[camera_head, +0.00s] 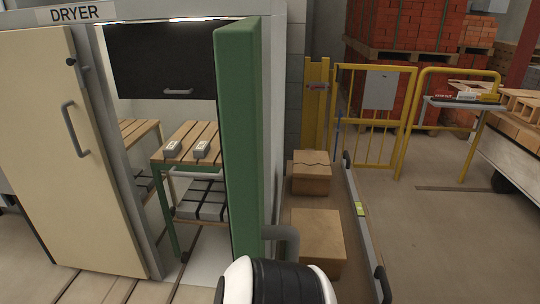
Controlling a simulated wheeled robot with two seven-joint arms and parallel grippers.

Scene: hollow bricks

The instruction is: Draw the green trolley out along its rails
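The green trolley (158,164) stands inside the dryer (180,22), seen through the opening between its two doors. A lower shelf carries several dark grey hollow blocks (203,199). A horizontal bar shows under its top. Rails (122,291) run along the floor towards the front of the dryer. The open green door (240,140) hides the trolley's right side. A white and black part of my arm shows at the bottom middle. Neither gripper is in view.
A cream door (75,160) with a grey handle covers the left bay, where another slatted top (135,130) partly shows. Cardboard boxes (316,240) and a long grey level-like bar (365,225) lie right of the green door. A yellow gate (372,120) stands behind.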

